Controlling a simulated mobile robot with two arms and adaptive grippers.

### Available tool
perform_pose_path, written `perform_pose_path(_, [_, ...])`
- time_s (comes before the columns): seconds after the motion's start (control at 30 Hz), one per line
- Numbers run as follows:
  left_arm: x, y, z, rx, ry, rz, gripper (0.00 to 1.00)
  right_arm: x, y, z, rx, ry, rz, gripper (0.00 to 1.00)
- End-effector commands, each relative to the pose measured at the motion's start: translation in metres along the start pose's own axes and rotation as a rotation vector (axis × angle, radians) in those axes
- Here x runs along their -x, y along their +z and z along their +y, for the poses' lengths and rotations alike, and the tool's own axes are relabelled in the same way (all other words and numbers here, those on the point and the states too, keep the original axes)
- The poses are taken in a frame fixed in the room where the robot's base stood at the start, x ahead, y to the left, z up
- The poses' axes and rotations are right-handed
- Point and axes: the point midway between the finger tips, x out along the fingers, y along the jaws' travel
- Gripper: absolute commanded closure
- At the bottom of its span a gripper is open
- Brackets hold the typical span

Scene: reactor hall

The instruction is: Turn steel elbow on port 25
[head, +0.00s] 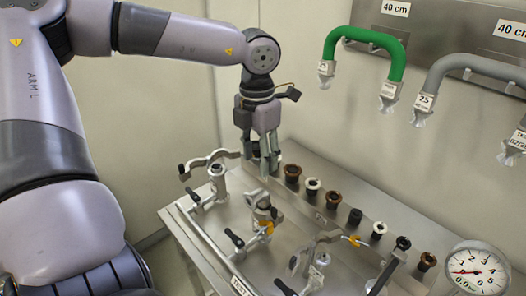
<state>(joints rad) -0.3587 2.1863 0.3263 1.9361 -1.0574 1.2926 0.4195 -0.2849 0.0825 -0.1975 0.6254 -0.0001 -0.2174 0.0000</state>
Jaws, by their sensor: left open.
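My left gripper (266,168) points down over the steel table, open, with nothing seen between its fingers. It is just right of a steel fitting with a curved arm (218,178); I cannot tell if they touch. A second steel fitting (262,208) stands in front of the gripper, with a yellow piece at its side. A third steel fitting (318,265) stands nearer the front right. No port number is readable on these fittings, so I cannot tell which is the elbow on port 25. My right gripper is not in view.
A row of dark, white and brown caps (333,200) runs along the back of the steel table (300,240). A pressure gauge (478,270) stands at right. A green hose (372,38) and a grey hose (470,62) hang on the wall; the grey one's tag seems to read 25.

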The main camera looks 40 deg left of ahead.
Motion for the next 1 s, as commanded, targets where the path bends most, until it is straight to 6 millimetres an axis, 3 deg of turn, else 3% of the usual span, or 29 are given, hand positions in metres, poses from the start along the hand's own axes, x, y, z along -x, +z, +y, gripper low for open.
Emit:
perform_pose_path(0.1, [-0.011, 0.000, 0.000, 0.000, -0.001, 0.000, 0.55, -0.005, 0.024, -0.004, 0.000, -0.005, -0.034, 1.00])
perform_pose_path(0.23, [-0.024, 0.000, 0.000, -0.001, -0.002, 0.002, 0.55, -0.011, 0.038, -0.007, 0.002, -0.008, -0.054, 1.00])
perform_pose_path(0.37, [-0.037, 0.000, 0.000, 0.000, -0.001, 0.001, 0.55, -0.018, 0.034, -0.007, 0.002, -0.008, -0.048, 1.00])
perform_pose_path(0.6, [-0.062, 0.000, 0.000, 0.001, -0.002, 0.001, 0.55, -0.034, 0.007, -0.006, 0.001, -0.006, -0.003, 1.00])
perform_pose_path(1.0, [-0.097, 0.000, 0.000, -0.001, -0.001, -0.001, 0.55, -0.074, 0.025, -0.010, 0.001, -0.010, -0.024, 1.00])
